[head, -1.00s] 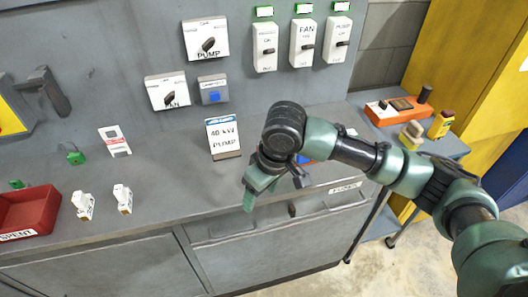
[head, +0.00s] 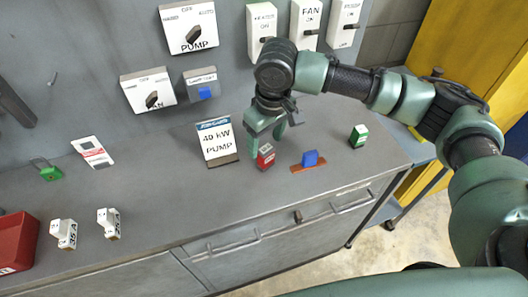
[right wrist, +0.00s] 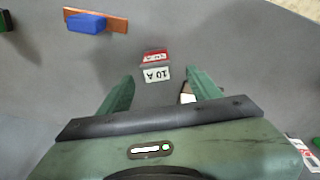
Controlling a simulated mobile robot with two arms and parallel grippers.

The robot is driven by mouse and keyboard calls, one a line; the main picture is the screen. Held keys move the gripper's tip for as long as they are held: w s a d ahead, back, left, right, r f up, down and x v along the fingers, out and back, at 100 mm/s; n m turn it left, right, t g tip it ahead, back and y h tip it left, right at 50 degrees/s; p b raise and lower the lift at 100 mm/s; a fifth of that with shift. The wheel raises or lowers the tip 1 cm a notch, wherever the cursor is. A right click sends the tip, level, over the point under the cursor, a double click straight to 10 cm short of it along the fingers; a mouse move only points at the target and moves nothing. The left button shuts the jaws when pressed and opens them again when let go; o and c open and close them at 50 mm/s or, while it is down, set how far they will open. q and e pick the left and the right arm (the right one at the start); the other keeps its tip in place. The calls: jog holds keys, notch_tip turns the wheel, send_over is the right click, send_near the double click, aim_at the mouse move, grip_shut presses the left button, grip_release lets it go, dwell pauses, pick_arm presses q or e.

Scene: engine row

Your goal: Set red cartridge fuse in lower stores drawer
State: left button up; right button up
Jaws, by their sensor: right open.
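The red cartridge fuse (head: 265,156) stands on the grey counter, to the right of the 40 kW pump card (head: 217,142). In the right wrist view the fuse (right wrist: 155,58) has a red body and a white face marked 10 A. My right gripper (head: 268,130) is open just above and beside it. In the wrist view the fuse lies beyond and between the fingertips (right wrist: 158,82), with nothing held. The drawer front (head: 290,229) below the counter is closed; I cannot tell which drawer is the lower stores drawer. My left gripper is not in view.
A blue block (head: 310,158) on a brown strip and a green block (head: 358,135) stand right of the fuse. White fuses (head: 109,223), a green padlock (head: 47,170) and a red bin (head: 16,243) are at left. Switch boxes (head: 192,27) line the wall behind.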

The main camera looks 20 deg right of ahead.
aim_at(267, 149)
jog(key=f, duration=0.1)
jog(key=f+p, duration=0.1)
jog(key=f, duration=0.1)
jog(key=shift+d+f, duration=0.1)
jog(key=shift+d, duration=0.15)
jog(key=f, duration=0.2)
jog(key=shift+w+a+f, duration=0.1)
jog(key=shift+w+f, duration=0.2)
jog(key=c, duration=1.4)
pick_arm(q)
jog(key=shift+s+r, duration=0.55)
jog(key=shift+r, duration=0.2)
pick_arm(e)
jog(key=shift+r, duration=0.15)
